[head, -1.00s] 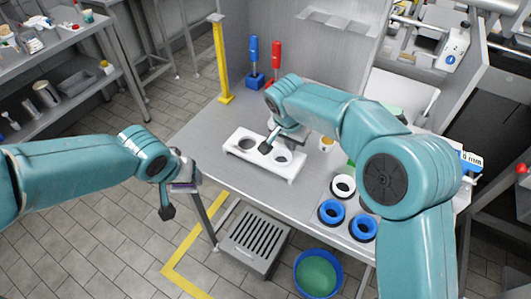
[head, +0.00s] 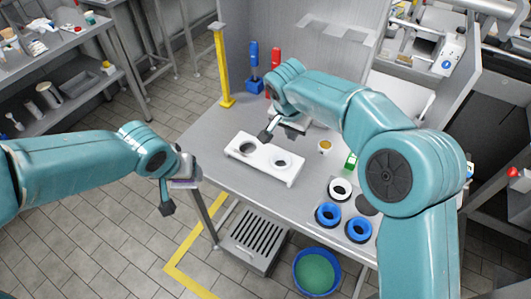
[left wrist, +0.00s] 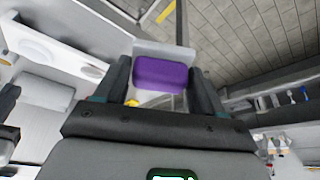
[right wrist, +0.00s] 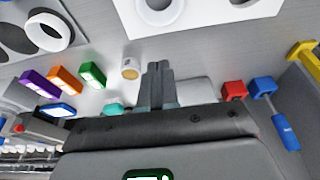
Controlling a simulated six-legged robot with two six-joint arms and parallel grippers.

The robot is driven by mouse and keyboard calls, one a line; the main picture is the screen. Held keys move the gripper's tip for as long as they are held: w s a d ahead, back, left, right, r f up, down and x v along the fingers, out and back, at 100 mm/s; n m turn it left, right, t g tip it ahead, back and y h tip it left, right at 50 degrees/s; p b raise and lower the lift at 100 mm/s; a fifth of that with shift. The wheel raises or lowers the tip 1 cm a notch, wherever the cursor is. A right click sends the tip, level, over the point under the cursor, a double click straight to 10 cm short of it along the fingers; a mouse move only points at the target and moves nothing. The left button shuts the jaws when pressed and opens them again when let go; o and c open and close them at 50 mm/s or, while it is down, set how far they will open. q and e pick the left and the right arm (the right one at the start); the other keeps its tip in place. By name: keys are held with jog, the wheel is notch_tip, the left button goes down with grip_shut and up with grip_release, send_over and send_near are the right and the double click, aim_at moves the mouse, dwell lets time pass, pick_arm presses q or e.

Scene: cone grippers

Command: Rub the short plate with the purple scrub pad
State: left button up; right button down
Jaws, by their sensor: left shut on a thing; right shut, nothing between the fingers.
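My left gripper (head: 176,190) is shut on the purple scrub pad (left wrist: 162,74), held off the left side of the table. The pad sits between the fingers in the left wrist view, with a pale flat piece just behind it. My right gripper (head: 270,133) is shut and empty, over the table behind the white two-hole block (head: 238,163). In the right wrist view its fingers (right wrist: 157,68) are together. A pale flat plate (right wrist: 196,91) lies beside them there; I cannot tell whether it is the short plate.
A yellow post (head: 221,65) stands at the table's far left corner. Blue (head: 254,56) and red (head: 276,59) handled tools stand behind my right gripper. Blue rings (head: 328,215) and a white ring (head: 340,189) sit at the right front. Coloured blocks, one purple (right wrist: 38,84), lie nearby.

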jog(key=v, duration=1.2)
jog(key=shift+b, duration=0.35)
jog(key=shift+f, duration=0.1)
